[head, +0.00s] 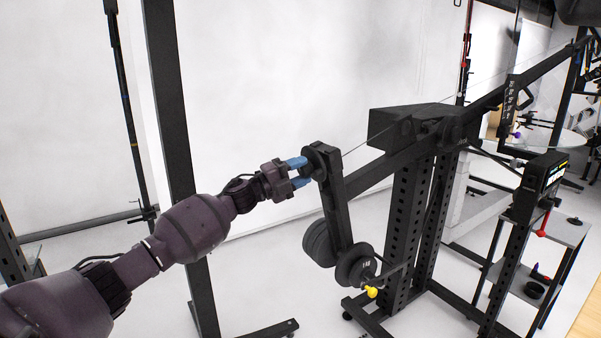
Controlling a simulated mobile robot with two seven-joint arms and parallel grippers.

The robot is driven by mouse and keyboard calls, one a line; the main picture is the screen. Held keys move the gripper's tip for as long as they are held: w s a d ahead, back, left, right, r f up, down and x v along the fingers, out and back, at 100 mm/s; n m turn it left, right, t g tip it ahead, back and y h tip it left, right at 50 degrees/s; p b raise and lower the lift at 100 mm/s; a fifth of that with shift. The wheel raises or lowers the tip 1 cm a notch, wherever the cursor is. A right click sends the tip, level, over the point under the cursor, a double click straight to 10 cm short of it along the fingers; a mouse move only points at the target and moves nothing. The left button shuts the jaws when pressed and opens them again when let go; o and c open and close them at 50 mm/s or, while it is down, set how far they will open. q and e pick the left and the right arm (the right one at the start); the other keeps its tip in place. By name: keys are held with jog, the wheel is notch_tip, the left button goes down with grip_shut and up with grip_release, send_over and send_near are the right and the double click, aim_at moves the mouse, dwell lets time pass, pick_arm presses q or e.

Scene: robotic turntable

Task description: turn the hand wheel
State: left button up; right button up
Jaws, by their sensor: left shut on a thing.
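A black frame stands in the middle right with a short black arm (338,210) hanging from its near end. A small round black part (318,158), which looks like the hand wheel, sits at the top of this arm. My left gripper (304,173) comes in from the left with blue fingertips. It is shut on the edge of this round part, one finger above and one below. The part's far side is hidden, and its exact shape is too small to tell. My right gripper is out of view.
Black weight discs (355,265) hang at the arm's lower end, near a yellow knob (372,292). Perforated black uprights (408,215) stand behind. A dark post (172,110) rises close behind my left arm. A small shelf table (560,232) stands at the right.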

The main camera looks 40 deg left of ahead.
pick_arm(q)
jog(key=m+y, duration=0.1)
jog(key=m, duration=0.5)
jog(key=shift+f+b, duration=0.1)
jog(key=shift+b, duration=0.2)
jog(key=m+y, duration=0.1)
jog(key=m, duration=0.3)
jog(key=shift+g+b, duration=0.3)
jog(key=shift+m, duration=0.4)
jog(key=o, duration=0.9)
jog(key=shift+v, duration=5.45)
